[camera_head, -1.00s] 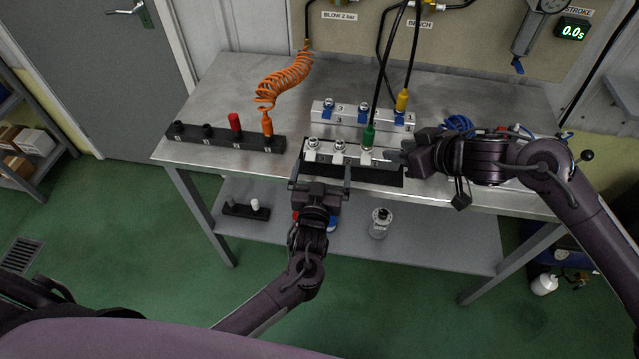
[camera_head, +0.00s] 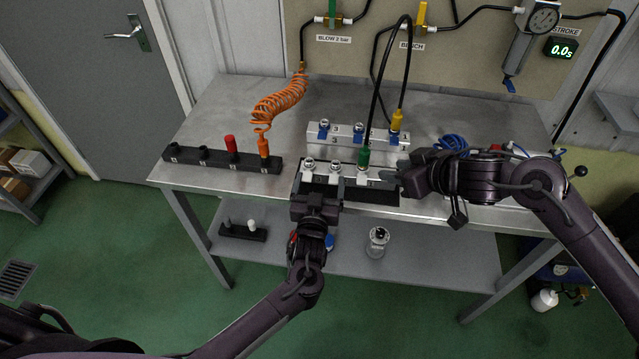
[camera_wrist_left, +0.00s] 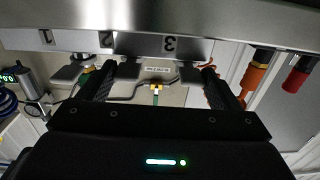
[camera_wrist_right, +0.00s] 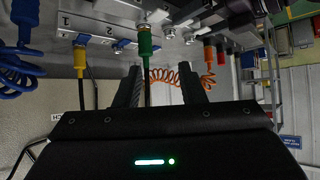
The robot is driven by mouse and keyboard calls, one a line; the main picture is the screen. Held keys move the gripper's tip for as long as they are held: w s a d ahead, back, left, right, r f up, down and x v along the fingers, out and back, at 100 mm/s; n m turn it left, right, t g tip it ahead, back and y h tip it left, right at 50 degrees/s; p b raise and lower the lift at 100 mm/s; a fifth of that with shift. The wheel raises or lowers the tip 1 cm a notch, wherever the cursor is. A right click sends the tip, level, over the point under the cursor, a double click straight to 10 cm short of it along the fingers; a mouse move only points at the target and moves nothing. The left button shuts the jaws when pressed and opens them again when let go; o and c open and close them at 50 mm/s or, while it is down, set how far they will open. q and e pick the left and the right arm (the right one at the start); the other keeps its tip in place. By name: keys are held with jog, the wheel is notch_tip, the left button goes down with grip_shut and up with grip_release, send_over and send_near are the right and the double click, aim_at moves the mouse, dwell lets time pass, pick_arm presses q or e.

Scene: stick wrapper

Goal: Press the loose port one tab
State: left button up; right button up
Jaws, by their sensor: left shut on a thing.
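The near silver block (camera_head: 349,174) has three ports in a row and sits at the table's front edge. A green plug (camera_head: 364,157) with a black hose stands in its right-hand port. In the left wrist view the block's front (camera_wrist_left: 75,42) carries the numbers 1, 2 and 3. My left gripper (camera_head: 320,180) has its two fingers spread and shut on the near block from the front. My right gripper (camera_head: 398,176) is at the block's right end, fingers apart. In the right wrist view the green plug (camera_wrist_right: 149,42) shows beyond its left finger.
A rear block (camera_head: 345,143) holds a yellow plug (camera_head: 396,119) and blue tabs. A black rack (camera_head: 215,158) with red and orange plugs lies left. An orange coiled hose (camera_head: 279,102) hangs behind it. A blue coil (camera_head: 453,143) lies right, beside my right arm.

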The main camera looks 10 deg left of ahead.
jog(key=shift+c, duration=1.2)
jog(key=shift+w+a, duration=0.15)
jog(key=shift+a, duration=0.2)
jog(key=shift+c, duration=1.4)
jog(key=a+m+t+h, duration=0.1)
jog(key=w+a+r+m+t+h, duration=0.1)
jog(key=a, duration=0.1)
jog(key=a+r+m+t+h, duration=0.1)
jog(key=m, duration=0.1)
jog(key=shift+w+a+t, duration=0.15)
jog(key=shift+a+t, duration=0.15)
jog(key=shift+a, duration=0.1)
grip_shut()
jog(key=shift+s+a+m+g+h, duration=0.15)
jog(key=shift+s+m+g+h, duration=0.05)
jog(key=shift+s+m+h, duration=0.55)
jog(key=shift+s+a+m+g+h, duration=0.2)
jog(key=shift+s+m+h, duration=0.4)
jog(key=shift+s+m, duration=0.25)
jog(key=shift+s+a+m+g+h, duration=0.2)
jog(key=shift+s+m+h, duration=0.45)
jog(key=shift+m, duration=0.25)
